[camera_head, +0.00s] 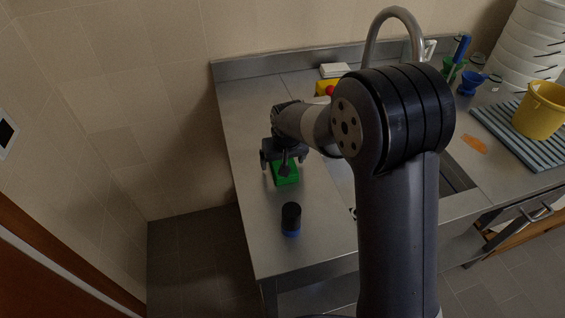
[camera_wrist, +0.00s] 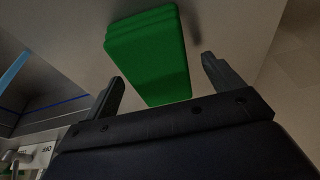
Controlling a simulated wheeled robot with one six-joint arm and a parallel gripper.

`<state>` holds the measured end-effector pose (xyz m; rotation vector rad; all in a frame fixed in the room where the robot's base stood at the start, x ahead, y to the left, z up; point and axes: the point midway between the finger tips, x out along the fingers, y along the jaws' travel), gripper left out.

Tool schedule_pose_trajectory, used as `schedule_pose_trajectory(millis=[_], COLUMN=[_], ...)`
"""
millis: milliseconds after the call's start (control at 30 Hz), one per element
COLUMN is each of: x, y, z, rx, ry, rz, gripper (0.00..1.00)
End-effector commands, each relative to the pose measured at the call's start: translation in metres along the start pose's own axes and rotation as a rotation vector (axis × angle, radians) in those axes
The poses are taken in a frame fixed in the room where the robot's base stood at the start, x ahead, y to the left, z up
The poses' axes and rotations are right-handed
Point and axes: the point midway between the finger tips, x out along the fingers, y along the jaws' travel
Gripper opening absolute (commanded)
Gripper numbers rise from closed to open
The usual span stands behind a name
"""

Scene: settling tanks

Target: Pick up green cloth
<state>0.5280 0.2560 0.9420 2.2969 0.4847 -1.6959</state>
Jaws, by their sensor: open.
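The green cloth (camera_head: 287,176) is a folded, rectangular stack lying on the steel counter, below my gripper in the head view. In the wrist view the green cloth (camera_wrist: 150,55) shows its layered far edge, just beyond and between the fingers. My gripper (camera_head: 283,160) is open and empty, over the far part of the cloth. In the wrist view the two fingers of my gripper (camera_wrist: 163,78) stand apart, with no visible contact on the cloth. The gripper hides part of the cloth in the head view.
A dark bottle with a blue base (camera_head: 291,219) stands nearer on the steel counter (camera_head: 250,130). A yellow item (camera_head: 326,87) and a white block (camera_head: 334,70) lie at the back. A yellow bucket (camera_head: 541,110) sits on a ribbed mat (camera_head: 500,133) at right. My arm hides much of the sink.

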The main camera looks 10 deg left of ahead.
Motion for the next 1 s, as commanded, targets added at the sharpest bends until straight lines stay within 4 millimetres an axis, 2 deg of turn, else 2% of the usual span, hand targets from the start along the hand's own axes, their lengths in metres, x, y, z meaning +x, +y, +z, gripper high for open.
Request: schedule_pose_trajectory(millis=[267,833,1000], x=[0.0025,0.0022,0.0021], y=[0.0002,0.0002,0.0002], z=[-0.0002,-0.0001,-0.0002], rx=[0.000,0.000,0.000], ry=[0.001,0.001,0.001], rz=[0.000,0.000,0.000], gripper=[0.86,0.40,0.39])
